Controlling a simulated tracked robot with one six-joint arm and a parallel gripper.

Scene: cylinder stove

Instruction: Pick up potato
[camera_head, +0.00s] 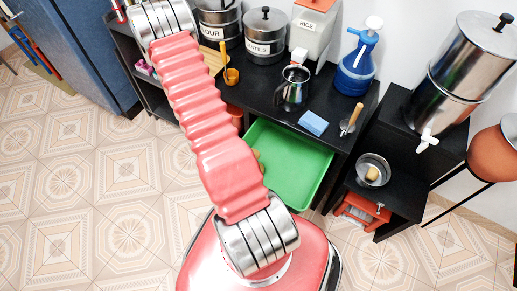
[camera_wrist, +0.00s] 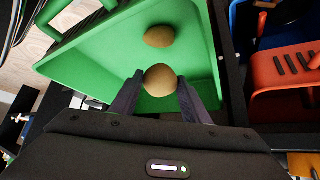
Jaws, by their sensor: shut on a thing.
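In the wrist view, a round brown potato (camera_wrist: 160,80) sits between the fingertips of my gripper (camera_wrist: 160,88), which is shut on it. A second brown potato (camera_wrist: 159,36) lies beyond it in the green tray (camera_wrist: 95,62). Whether the held potato touches the tray bottom I cannot tell. In the head view, the green tray (camera_head: 292,165) shows below the black counter, with a potato partly hidden behind my arm. My gripper is hidden in the head view.
A steel bowl (camera_head: 373,170) stands on a low black stand at right. Tiled floor (camera_head: 110,190) is free at left.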

